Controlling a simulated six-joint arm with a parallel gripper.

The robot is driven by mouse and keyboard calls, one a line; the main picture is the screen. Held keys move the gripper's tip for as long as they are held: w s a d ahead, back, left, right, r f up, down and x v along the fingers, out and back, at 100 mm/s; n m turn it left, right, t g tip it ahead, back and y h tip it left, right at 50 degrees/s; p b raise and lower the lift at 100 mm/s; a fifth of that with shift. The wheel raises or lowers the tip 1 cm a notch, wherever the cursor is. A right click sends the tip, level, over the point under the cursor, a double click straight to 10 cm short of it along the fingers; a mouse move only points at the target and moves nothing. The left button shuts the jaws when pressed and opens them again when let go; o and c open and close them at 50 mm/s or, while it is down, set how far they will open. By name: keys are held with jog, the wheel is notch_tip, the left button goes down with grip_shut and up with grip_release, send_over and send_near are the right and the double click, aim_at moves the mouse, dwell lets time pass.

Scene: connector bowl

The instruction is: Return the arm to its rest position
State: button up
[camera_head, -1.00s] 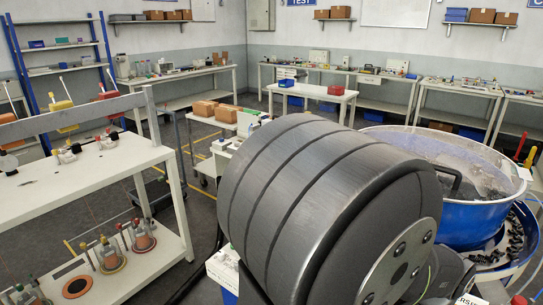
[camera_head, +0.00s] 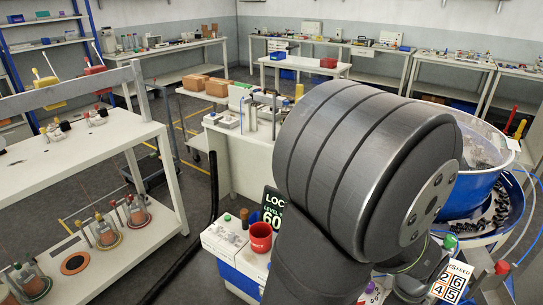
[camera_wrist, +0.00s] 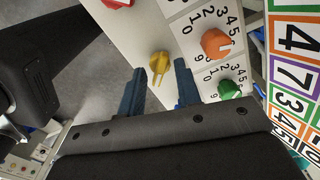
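My arm's large dark grey link (camera_head: 370,150) fills the middle of the head view and hides much behind it. My gripper is out of sight there. In the wrist view my gripper (camera_wrist: 159,82) shows two blue fingers spread apart with nothing held between them. Beyond the fingers, a white panel carries a yellow knob (camera_wrist: 159,64), an orange knob (camera_wrist: 215,43) and a green knob (camera_wrist: 229,89) with number dials. The yellow knob appears between the fingertips; I cannot tell how far beyond them it is.
A blue bowl (camera_head: 468,195) stands at right, partly behind my arm, with black parts (camera_head: 492,212) around it. A red cup (camera_head: 261,236) stands on a white-topped box at lower centre. A white two-level bench (camera_head: 75,150) stands at left. Floor shows between bench and box.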

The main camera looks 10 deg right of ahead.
jog(key=shift+n, duration=2.2)
jog(key=shift+w+r, duration=0.15)
jog(key=shift+w, duration=0.15)
jog(key=shift+w+a+r+n, duration=0.15)
jog(key=shift+w+r+n, duration=0.6)
jog(key=shift+w+n, duration=0.3)
jog(key=w+r+n+g, duration=0.2)
jog(key=r+n, duration=0.5)
jog(key=n, duration=0.5)
jog(key=w+r+n+g, duration=0.25)
jog(key=r+n, duration=0.45)
jog(key=n, duration=0.6)
jog(key=shift+h, duration=0.3)
jog(key=x, duration=1.1)
jog(key=a+x, duration=0.1)
jog(key=x, duration=0.5)
jog(key=shift+w+d, duration=0.1)
jog(key=shift+d, duration=0.05)
jog(key=shift+c, duration=0.4)
